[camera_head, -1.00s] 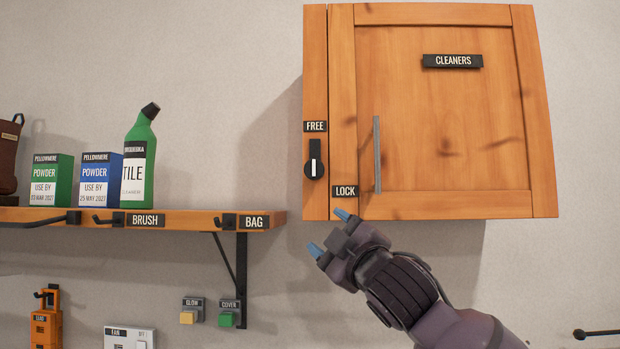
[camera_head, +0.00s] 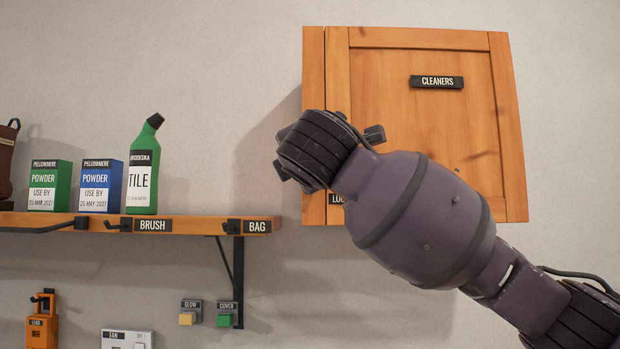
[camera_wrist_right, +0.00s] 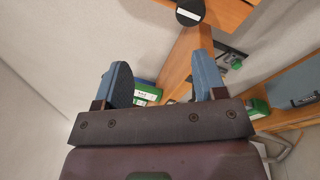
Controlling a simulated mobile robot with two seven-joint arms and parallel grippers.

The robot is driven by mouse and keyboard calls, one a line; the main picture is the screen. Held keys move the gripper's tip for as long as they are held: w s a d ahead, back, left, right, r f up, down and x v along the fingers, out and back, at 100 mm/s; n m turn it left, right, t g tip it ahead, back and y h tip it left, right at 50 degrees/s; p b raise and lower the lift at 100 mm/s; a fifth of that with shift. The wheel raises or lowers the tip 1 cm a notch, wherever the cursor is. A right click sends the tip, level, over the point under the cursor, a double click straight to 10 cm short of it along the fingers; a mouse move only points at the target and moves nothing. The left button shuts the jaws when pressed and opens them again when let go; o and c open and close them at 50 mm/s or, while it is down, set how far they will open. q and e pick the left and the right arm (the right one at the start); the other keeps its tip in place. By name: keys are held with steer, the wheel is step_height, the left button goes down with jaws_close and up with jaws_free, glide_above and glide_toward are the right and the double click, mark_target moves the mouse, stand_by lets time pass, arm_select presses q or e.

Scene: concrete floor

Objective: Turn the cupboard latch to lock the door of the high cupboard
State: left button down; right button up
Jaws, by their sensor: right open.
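The high wooden cupboard (camera_head: 420,60) hangs on the wall with its door shut and a CLEANERS sign on it. My right arm (camera_head: 425,215) crosses in front of its lower left part, hiding the latch, the FREE label and the door handle in the head view. The LOCK label (camera_head: 336,199) is partly covered. In the right wrist view a round black knob with a white mark, apparently the latch (camera_wrist_right: 190,12), shows at the top edge, beyond the fingertips. My right gripper (camera_wrist_right: 161,62) is open with nothing between its blue fingers. My left gripper is out of view.
A wall shelf (camera_head: 190,225) left of the cupboard holds green and blue powder boxes and a green bottle (camera_head: 143,170). Hooks stick out from its front. Buttons (camera_head: 224,318) and a switch panel (camera_head: 127,339) are below. Wall above the shelf is clear.

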arm_select(q)
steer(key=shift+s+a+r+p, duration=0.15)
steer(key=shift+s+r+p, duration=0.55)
steer(key=shift+p, duration=0.8)
arm_select(e)
steer(key=shift+w+d+f+n+g+h, duration=0.15)
steer(key=shift+w+d+f+n+h, duration=0.25)
steer(key=shift+w, duration=1.45)
steer(key=shift+w+d+f+n+g+h, duration=0.25)
steer(key=shift+w+h, duration=0.2)
steer(key=shift+w, duration=1.4)
steer(key=shift+w+d+f+n+g+h, duration=0.1)
steer(key=shift+w+d+f+n+h, duration=0.3)
steer(key=shift+w, duration=1.45)
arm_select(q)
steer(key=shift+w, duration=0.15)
arm_select(e)
steer(key=shift+a+r, duration=0.1)
steer(key=shift+r, duration=0.05)
steer(key=shift+c, duration=0.4)
steer(key=c, duration=0.8)
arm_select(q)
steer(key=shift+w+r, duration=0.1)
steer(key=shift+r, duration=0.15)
arm_select(e)
steer(key=shift+m, duration=0.25)
steer(key=shift+c, duration=0.2)
